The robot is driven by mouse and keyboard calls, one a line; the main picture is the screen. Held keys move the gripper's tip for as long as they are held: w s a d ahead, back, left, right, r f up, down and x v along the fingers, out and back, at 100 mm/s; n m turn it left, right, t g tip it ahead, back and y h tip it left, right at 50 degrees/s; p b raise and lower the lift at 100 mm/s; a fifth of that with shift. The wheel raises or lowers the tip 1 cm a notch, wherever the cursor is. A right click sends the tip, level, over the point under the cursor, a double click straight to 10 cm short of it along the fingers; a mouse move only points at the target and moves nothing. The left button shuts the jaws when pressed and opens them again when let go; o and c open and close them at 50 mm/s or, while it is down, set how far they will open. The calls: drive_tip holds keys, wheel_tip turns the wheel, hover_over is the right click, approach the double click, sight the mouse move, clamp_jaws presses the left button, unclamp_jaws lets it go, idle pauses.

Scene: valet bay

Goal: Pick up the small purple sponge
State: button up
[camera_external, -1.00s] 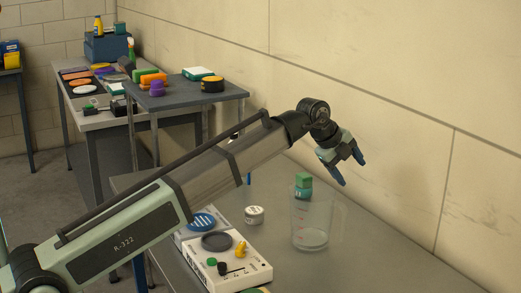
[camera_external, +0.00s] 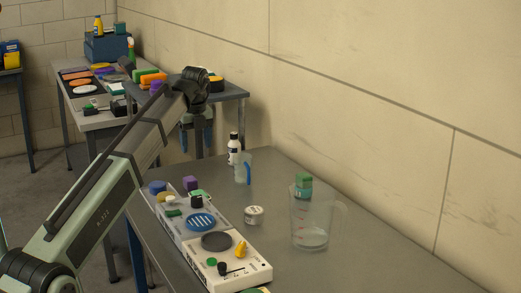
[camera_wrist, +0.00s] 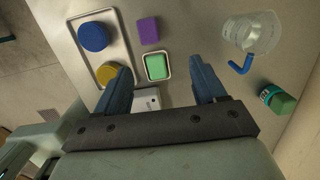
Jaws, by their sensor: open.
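A small purple block (camera_external: 190,183), which looks like the sponge, sits on the grey table near the far end of the white trays. In the wrist view the purple block (camera_wrist: 148,30) lies at the top middle, ahead of the fingertips and apart from them. My gripper (camera_external: 196,140) hangs pointing down above the far part of the table. In the wrist view my gripper (camera_wrist: 160,66) has its blue fingers wide apart with nothing held between them. A green block in a small white dish (camera_wrist: 156,66) shows between the fingertips.
A blue round pad (camera_wrist: 93,36) and a yellow one (camera_wrist: 108,73) lie left of the purple block. A clear cup (camera_external: 243,168), a white bottle (camera_external: 233,149) and a clear jug (camera_external: 311,226) stand to the right.

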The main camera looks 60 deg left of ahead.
drive_tip(key=s+a, duration=0.1)
drive_tip(key=s, duration=0.1)
hover_over(190, 178)
drive_tip(key=d, duration=0.1)
drive_tip(key=f, duration=0.8)
drive_tip(key=shift+s+d+f, duration=0.1)
drive_tip(key=shift+s, duration=0.2)
drive_tip(key=shift+w+a+f, duration=0.1)
drive_tip(key=shift+a+f, duration=0.05)
drive_tip(key=shift+f, duration=0.75)
drive_tip(key=shift+w+a+f, duration=0.1)
drive_tip(key=shift+a+f, duration=0.05)
drive_tip(key=shift+f, duration=0.75)
drive_tip(key=shift+w+a+f, duration=0.1)
drive_tip(key=shift+a+f, duration=0.05)
drive_tip(key=shift+f, duration=0.75)
drive_tip(key=shift+c, duration=0.5)
drive_tip(key=c, duration=0.9)
